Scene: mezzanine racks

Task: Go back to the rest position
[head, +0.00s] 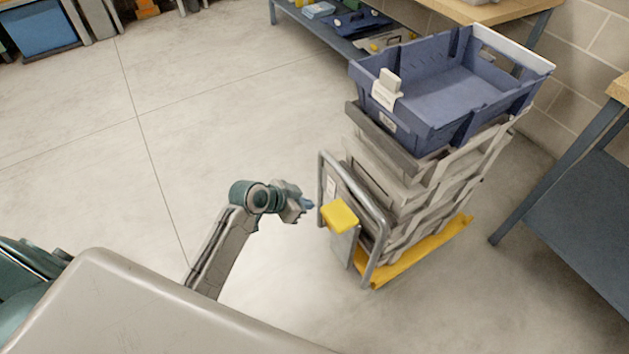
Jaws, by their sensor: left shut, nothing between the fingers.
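My left gripper (305,204) is shut and empty. It is at the end of my left arm, which reaches up from the bottom of the head view. The fingertips are just left of the cart's metal handle frame (321,175), close to the yellow block (339,216) on it; I cannot tell whether they touch anything. My right gripper is not in view.
A yellow-based cart (428,252) carries a stack of grey crates (385,178) with a blue crate (450,130) on top. Workbenches stand behind (490,10) and at the right (590,215). The floor (120,150) to the left is clear.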

